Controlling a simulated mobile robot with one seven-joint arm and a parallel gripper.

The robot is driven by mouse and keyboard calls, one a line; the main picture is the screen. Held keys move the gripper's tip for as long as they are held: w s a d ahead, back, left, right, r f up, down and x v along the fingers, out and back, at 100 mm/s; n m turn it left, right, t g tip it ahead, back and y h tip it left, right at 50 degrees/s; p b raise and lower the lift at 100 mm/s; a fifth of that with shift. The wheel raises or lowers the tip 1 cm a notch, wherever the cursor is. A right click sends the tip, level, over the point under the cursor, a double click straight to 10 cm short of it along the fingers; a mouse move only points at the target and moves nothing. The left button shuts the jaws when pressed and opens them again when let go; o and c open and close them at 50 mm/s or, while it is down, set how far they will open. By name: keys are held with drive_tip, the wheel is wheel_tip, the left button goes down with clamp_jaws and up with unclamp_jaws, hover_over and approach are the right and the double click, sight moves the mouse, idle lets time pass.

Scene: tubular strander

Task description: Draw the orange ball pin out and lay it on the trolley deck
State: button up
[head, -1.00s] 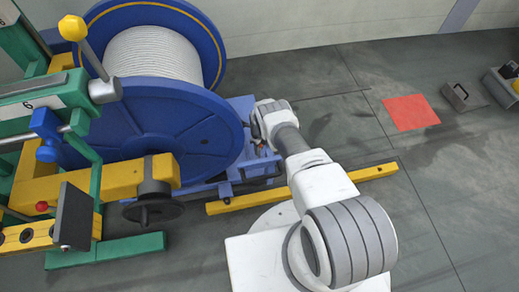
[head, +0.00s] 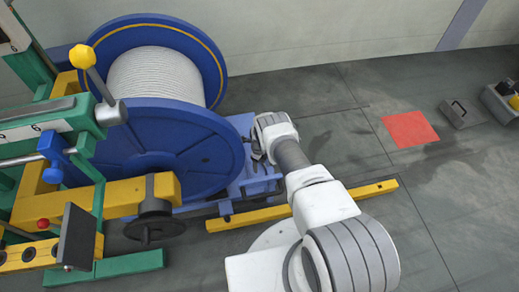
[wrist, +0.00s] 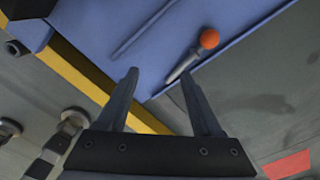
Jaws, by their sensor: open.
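The orange ball pin (wrist: 208,39) shows in the wrist view, with an orange ball and a grey shaft. It appears to lie on the blue trolley deck (wrist: 228,14), close to the deck's edge, with the shaft pointing down-left. My gripper (wrist: 160,74) is open, with nothing between its fingers. In the head view, part of the blue trolley deck (head: 241,124) shows beside the reel.
A blue reel (head: 165,155) wound with white rope (head: 155,76) stands left of my arm. A yellow floor bar (head: 350,194) crosses in front of the trolley. A green and yellow frame with a black handwheel (head: 153,222) is at left.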

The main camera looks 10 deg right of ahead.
wheel_tip(320, 180, up, 15)
drive_tip(key=p, duration=0.5)
drive_tip(key=shift+p, duration=0.4)
drive_tip(key=shift+r, duration=0.15)
